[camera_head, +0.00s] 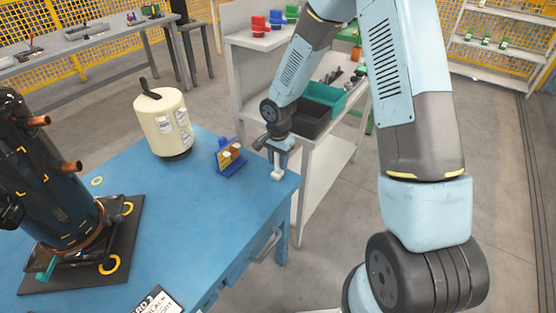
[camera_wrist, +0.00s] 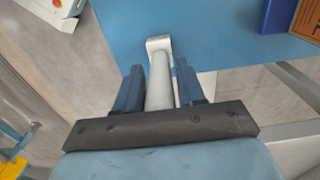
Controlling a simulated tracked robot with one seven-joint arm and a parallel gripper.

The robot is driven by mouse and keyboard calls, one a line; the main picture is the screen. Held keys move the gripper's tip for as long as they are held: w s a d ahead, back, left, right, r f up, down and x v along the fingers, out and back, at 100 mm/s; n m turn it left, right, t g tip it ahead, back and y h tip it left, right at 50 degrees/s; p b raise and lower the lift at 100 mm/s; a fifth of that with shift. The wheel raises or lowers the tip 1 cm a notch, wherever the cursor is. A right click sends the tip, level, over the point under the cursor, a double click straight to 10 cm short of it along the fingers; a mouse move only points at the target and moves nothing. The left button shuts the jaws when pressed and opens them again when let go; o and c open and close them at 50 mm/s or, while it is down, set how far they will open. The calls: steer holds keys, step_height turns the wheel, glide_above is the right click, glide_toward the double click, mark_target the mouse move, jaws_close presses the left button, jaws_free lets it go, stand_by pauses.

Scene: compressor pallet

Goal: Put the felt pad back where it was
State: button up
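I cannot pick out the felt pad for certain in either view. My gripper (camera_head: 279,150) is low over the right corner of the blue table (camera_head: 222,207), pointing down. In the wrist view its two blue fingers (camera_wrist: 160,66) stand on either side of a pale grey post-like piece (camera_wrist: 159,80) with a wider, flat end. Narrow gaps show between the fingers and this piece, so the gripper looks open around it. The pale piece also shows below my gripper in the head view (camera_head: 277,172). A black compressor (camera_head: 42,165) stands at the left on a dark base plate (camera_head: 50,278) with yellow rings.
A cream canister (camera_head: 160,120) and a blue holder (camera_head: 229,158) with small pale and orange pieces stand on the table, left of my gripper. A side bench with dark and green bins (camera_head: 312,118) stands behind the corner.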

steer(key=shift+o, duration=0.8)
step_height(320, 180, up, 12)
steer(key=shift+d+r, duration=0.1)
steer(key=shift+r, duration=0.1)
steer(key=s+d+r+n+t, duration=0.1)
steer(key=s+d+r, duration=0.25)
steer(key=r, duration=0.25)
steer(key=s+d+r+n+t+h, duration=0.1)
steer(key=s+d+r, duration=0.1)
steer(key=d+r, duration=0.3)
steer(key=s+d+r+n+t, duration=0.1)
steer(key=s+d+r, duration=0.15)
steer(key=r, duration=0.45)
steer(key=s+d+r+n+t, duration=0.1)
steer(key=s+d+r+n, duration=0.1)
steer(key=s, duration=0.7)
steer(key=s+d+r+n+t+y, duration=0.1)
steer(key=s+d+r+n, duration=0.1)
steer(key=s+d+r, duration=0.3)
steer(key=shift+s+d+r+n+t, duration=0.25)
steer(key=shift+s+r, duration=0.7)
steer(key=shift+s, duration=0.9)
steer(key=shift+a, duration=0.1)
